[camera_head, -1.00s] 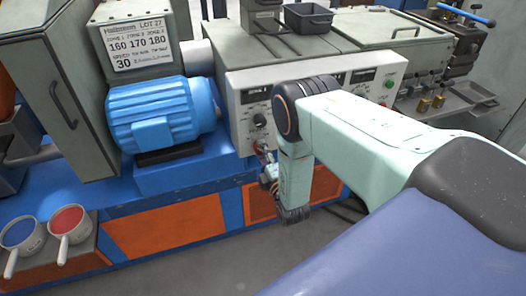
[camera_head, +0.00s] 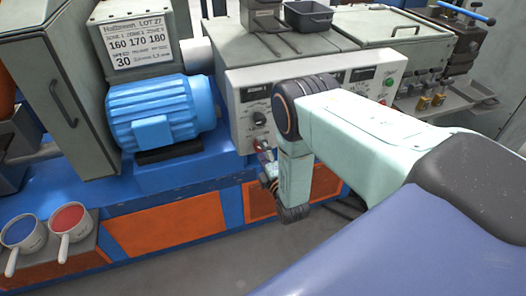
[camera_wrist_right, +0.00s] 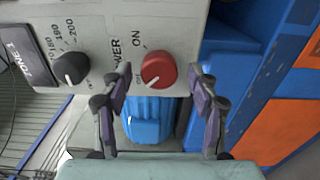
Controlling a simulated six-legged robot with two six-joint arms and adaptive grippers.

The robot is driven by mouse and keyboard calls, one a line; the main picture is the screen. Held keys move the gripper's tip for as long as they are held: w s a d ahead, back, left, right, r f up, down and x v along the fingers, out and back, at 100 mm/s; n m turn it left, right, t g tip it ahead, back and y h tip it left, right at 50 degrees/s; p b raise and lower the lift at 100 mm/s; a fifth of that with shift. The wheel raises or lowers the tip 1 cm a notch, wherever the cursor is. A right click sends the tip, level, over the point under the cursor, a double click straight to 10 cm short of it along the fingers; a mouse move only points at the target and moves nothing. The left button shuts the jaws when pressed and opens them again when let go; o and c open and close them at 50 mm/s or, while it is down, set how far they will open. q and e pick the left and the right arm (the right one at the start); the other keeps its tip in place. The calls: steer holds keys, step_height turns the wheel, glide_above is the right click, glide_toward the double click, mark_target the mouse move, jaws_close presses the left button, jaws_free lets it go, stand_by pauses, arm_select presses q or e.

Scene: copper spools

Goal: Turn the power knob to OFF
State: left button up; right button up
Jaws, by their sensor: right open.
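The red power knob (camera_wrist_right: 158,70) sits on the pale control panel, with the word ON above-left of it and a partly covered OFF label at its left edge. My right gripper (camera_wrist_right: 160,82) is open in the right wrist view, with one finger on each side of the knob and gaps visible between. In the head view, my right gripper (camera_head: 265,160) is at the lower part of the panel (camera_head: 240,128), and the red knob (camera_head: 261,144) is partly hidden by it. My left gripper is not in view.
A black zone knob (camera_wrist_right: 72,68) is left of the red knob. A blue motor (camera_head: 160,115) stands left of the panel. A green button (camera_head: 388,82) is at the panel's right. Two pans, blue (camera_head: 20,230) and red (camera_head: 68,218), sit at lower left.

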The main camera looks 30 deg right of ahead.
steer(key=v, duration=1.2)
stand_by(0.5)
steer(key=s+a+f+m+g+y, duration=0.1)
steer(key=s+a+f+m+g, duration=0.1)
steer(key=s+f+m+g, duration=0.4)
steer(key=s+a+f+m+g+y, duration=0.1)
steer(key=s+a+f+m+g, duration=0.3)
steer(key=s+f, duration=0.3)
steer(key=s+a+r+m+g+y, duration=0.1)
steer(key=s+a+r+m+g, duration=0.1)
steer(key=s, duration=0.5)
steer(key=s+a+r+m+g+y, duration=0.1)
steer(key=s+a+r+m+g, duration=0.1)
steer(key=s+r+g, duration=0.3)
steer(key=shift+s+r+m+g, duration=0.3)
steer(key=shift+s+m, duration=0.6)
steer(key=shift+s, duration=0.15)
